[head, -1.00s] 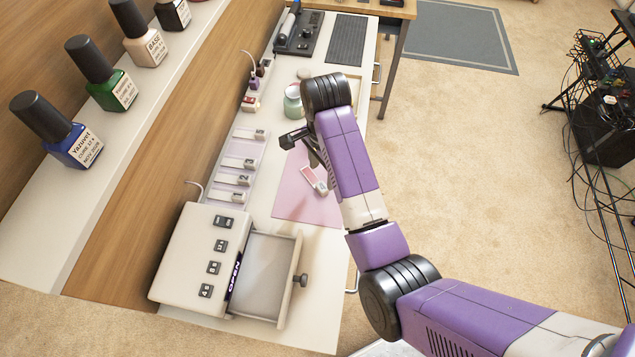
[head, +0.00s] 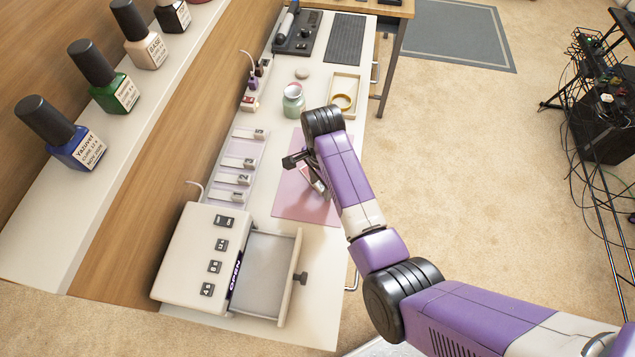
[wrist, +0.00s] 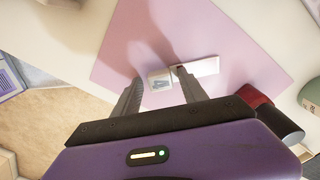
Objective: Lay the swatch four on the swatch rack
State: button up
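Swatch four is a small white strip with a grey 4 label (wrist: 207,67), lying on the pink mat (wrist: 125,60). In the head view my arm mostly hides it. My gripper (wrist: 160,77) is open above it, with the label end between the fingers and the right finger crossing in front of the strip. I see no grip on it. The swatch rack (head: 247,150) is a pale lilac tray left of the mat in the head view, with several numbered places in a row, 1 nearest the drawer unit.
A white unit (head: 190,255) with an open drawer (head: 268,275) stands at the near end. Beyond the mat are a green jar (head: 293,102) and a tray with a yellow ring (head: 344,95). Large polish bottles (head: 110,85) stand on the shelf at left.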

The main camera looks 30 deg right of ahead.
grip_shut()
jog(key=shift+r, duration=0.2)
notch_tip(320, 180, up, 11)
notch_tip(320, 180, up, 8)
jog(key=p, duration=0.7)
send_over(321, 185)
jog(key=shift+s+r, duration=0.15)
jog(key=shift+r, duration=0.05)
